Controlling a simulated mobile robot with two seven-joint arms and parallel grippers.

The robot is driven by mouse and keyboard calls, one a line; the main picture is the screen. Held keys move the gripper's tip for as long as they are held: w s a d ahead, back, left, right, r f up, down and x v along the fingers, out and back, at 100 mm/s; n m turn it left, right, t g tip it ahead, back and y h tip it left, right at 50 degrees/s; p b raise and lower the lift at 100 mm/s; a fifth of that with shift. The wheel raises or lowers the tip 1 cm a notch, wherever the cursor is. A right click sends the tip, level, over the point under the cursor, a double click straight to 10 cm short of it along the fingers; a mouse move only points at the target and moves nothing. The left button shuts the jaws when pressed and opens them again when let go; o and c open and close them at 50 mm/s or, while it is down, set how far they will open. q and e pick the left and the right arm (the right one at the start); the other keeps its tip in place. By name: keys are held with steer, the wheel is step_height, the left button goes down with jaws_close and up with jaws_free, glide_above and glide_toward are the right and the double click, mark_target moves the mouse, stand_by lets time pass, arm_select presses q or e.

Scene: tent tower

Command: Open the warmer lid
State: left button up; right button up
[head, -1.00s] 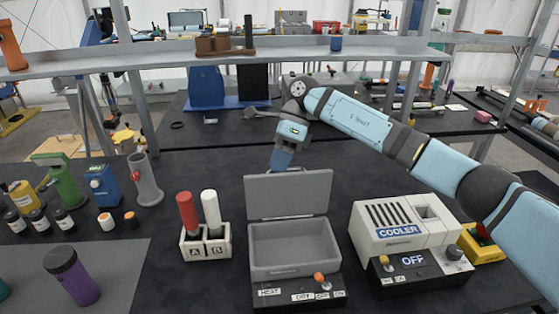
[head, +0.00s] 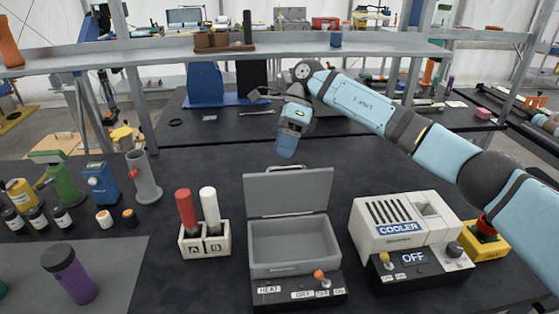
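The warmer (head: 295,270) is a grey box on a black base with HEAT and DRY labels and an orange knob. Its lid (head: 290,192) stands up open at the back, and the inside of the box looks empty. My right gripper (head: 287,150) is above and behind the lid, apart from it, pointing down. Its fingertips are not clear enough to tell whether it is open or shut. My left gripper is not in view.
Right of the warmer stands the white cooler (head: 400,228) with an OFF display. Left is a white holder (head: 204,242) with a red and a white stick. Bottles and a purple tumbler (head: 70,272) are further left. A grey shelf (head: 130,56) crosses behind.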

steer(key=v, duration=1)
steer(key=shift+s+r, duration=0.2)
steer(key=shift+s, duration=0.05)
steer(key=shift+d, duration=0.1)
